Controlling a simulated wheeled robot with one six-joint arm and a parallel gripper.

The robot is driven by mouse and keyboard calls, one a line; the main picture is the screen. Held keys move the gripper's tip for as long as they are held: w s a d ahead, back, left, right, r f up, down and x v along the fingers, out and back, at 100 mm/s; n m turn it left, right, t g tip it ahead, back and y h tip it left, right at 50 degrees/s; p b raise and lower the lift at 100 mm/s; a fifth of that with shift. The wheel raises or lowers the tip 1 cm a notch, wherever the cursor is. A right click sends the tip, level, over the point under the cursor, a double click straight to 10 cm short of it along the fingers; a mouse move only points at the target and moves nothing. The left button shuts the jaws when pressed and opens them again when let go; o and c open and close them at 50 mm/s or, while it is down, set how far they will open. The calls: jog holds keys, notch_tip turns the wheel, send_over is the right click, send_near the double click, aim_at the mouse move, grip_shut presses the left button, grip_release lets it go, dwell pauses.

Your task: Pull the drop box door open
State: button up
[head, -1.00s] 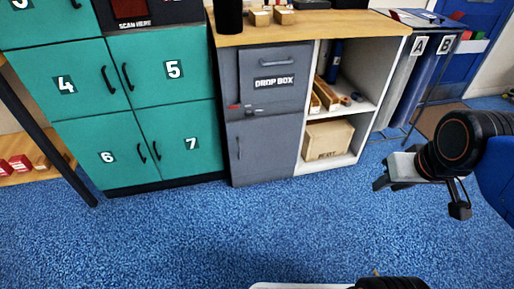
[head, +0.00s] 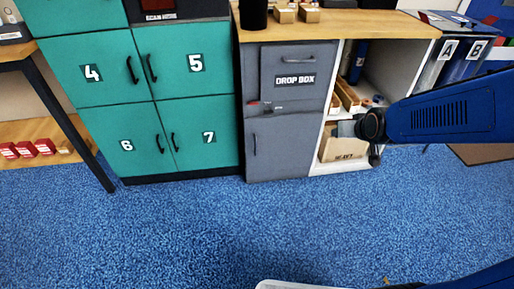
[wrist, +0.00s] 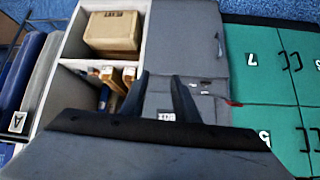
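The drop box door (head: 290,97) is a grey panel with a DROP BOX label, in the upper part of the grey cabinet, and looks shut. Its horizontal grey handle (head: 285,59) sits near the top, above the label. My gripper (head: 343,129) is low and right of the door in the head view, in front of the open shelf, apart from the handle. In the wrist view, which is upside down, my gripper (wrist: 161,95) has its two dark fingers spread with nothing between them. The door (wrist: 160,99) shows between the fingers; its handle is hidden there.
A lower grey door (head: 285,150) has a vertical handle. Green lockers (head: 188,80) stand left. The white open shelf (head: 390,75) at right holds a cardboard box (head: 335,148). A wooden counter (head: 370,24) runs above. The blue carpet (head: 180,230) in front is clear.

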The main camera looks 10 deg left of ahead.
jog(key=w+a+f+n+t+y, duration=0.2)
jog(key=w+a+f+t+y, duration=0.15)
jog(key=w+a+f, duration=1)
jog(key=s+a+f+n+t+y, duration=0.1)
jog(key=s+a+f+t, duration=0.1)
jog(key=s+a+f, duration=0.45)
jog(key=s+a+f+n+t+y, duration=0.1)
jog(key=s+a+f+t+y, duration=0.15)
jog(key=f, duration=0.75)
jog(key=w+a, duration=0.4)
jog(key=w, duration=0.4)
jog(key=w+a+g, duration=0.1)
jog(key=w+a, duration=0.3)
jog(key=w, duration=0.3)
jog(key=shift+w+a+f+h, duration=0.2)
jog(key=shift+w+a+h, duration=0.1)
jog(key=shift+w, duration=0.1)
jog(key=shift+c, duration=0.7)
grip_shut()
